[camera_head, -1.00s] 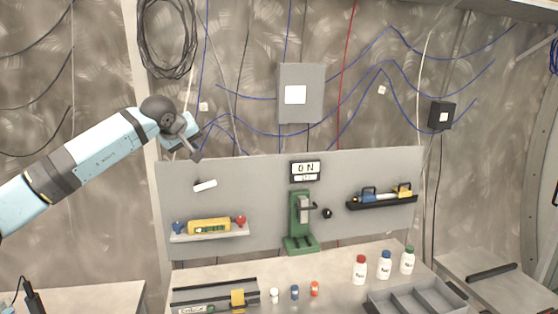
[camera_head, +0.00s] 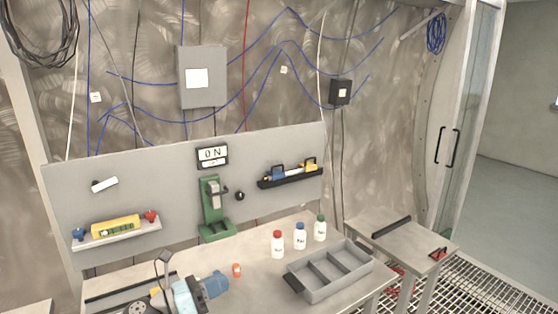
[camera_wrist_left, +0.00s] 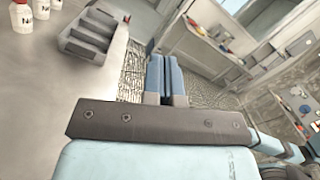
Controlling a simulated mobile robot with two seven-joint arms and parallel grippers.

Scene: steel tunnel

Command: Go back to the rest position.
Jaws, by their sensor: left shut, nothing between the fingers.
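My left gripper (camera_head: 216,284) is low in the head view, over the front of the workbench, with its blue fingers pointing right. In the left wrist view the two blue fingers (camera_wrist_left: 165,76) lie side by side, shut, with nothing between them. Past them the wrist view shows the floor grating and part of the grey compartment tray (camera_wrist_left: 93,35). In the head view my left arm hides part of the bench front. My right gripper is in neither view.
A side table (camera_head: 400,237) stands right, beside grated floor (camera_head: 480,275).

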